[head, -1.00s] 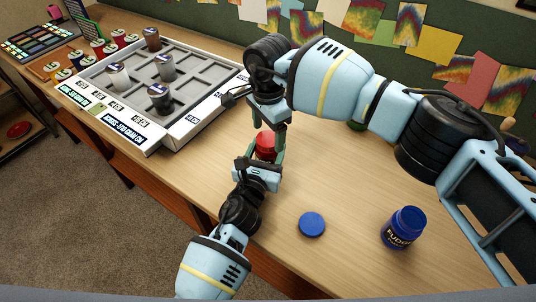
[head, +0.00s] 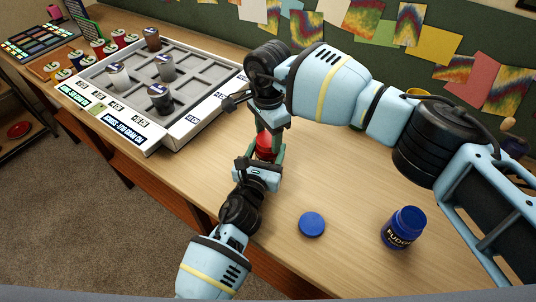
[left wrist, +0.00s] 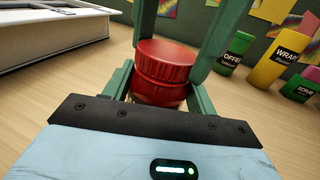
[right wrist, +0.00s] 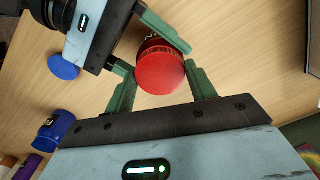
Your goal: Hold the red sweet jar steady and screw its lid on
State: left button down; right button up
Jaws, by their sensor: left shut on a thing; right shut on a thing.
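The red sweet jar (left wrist: 157,94) stands upright on the table between the fingers of my left gripper (head: 264,157), which is shut on its body. The red ribbed lid (left wrist: 166,58) sits on top of the jar and looks level. My right gripper (head: 267,136) comes down from above, shut on the lid, with one finger on each side. In the right wrist view the lid (right wrist: 160,73) is seen from above, with part of the jar's dark label (right wrist: 156,43) behind it. How far the thread is engaged cannot be seen.
A blue lid (head: 312,224) lies flat to the right of my left arm. An open blue fudge jar (head: 402,229) stands further right. A grey crate (head: 190,92) with several jars is at the back left. Green and yellow containers (left wrist: 266,62) stand behind.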

jog(key=m, duration=0.8)
jog(key=o, duration=1.2)
jog(key=shift+c, duration=0.2)
jog(key=shift+r, duration=0.1)
notch_tip(320, 180, up, 12)
pick_arm(q)
jog(key=shift+c, duration=2)
grip_release()
